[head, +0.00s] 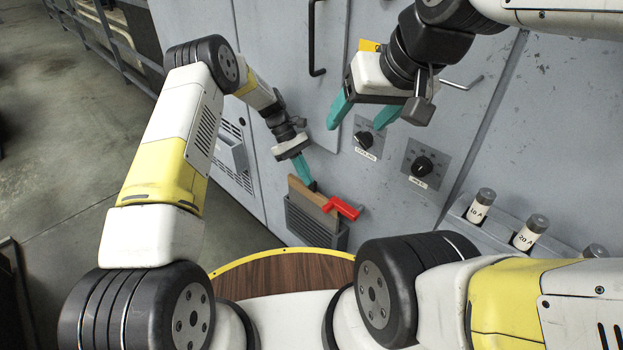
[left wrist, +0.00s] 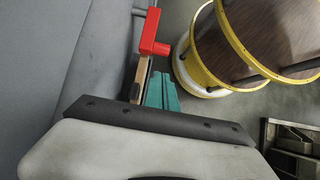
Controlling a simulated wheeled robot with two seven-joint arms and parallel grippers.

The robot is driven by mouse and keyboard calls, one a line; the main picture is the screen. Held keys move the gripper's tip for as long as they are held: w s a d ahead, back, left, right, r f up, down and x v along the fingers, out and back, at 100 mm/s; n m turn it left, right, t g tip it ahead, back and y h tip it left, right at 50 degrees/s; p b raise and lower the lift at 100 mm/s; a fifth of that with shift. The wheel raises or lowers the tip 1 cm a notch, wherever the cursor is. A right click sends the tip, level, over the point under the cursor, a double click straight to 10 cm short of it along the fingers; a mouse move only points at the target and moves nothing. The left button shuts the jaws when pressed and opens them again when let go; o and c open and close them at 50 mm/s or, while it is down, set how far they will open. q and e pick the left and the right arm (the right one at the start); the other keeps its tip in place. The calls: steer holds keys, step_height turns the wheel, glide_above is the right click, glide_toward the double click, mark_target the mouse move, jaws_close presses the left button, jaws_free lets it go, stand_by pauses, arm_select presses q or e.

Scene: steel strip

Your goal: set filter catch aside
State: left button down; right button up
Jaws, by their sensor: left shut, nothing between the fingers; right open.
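The red catch (head: 343,207) sits at the right end of a brown filter panel (head: 312,192), which stands in a grey slotted holder (head: 316,224) on the cabinet front. The catch also shows in the left wrist view (left wrist: 151,36), beyond my fingertips. My left gripper (head: 311,184) is shut and empty, with its teal fingers close to the panel's upper edge, left of the catch. Its fingers show beside the panel in the left wrist view (left wrist: 162,92); whether they touch it I cannot tell. My right gripper (head: 363,114) is open and empty, higher up before the cabinet.
The grey cabinet (head: 275,50) has two dark knobs (head: 364,139) (head: 421,166) and handles. Fuse-like cylinders (head: 481,205) stand on a ledge at the right. A round wooden top with a yellow rim (head: 285,278) is below the holder. Open floor lies left.

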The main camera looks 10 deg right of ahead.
mark_target(340, 212)
arm_select(q)
steer(key=x, duration=1)
steer(key=shift+r, duration=0.1)
steer(key=shift+r, duration=0.3)
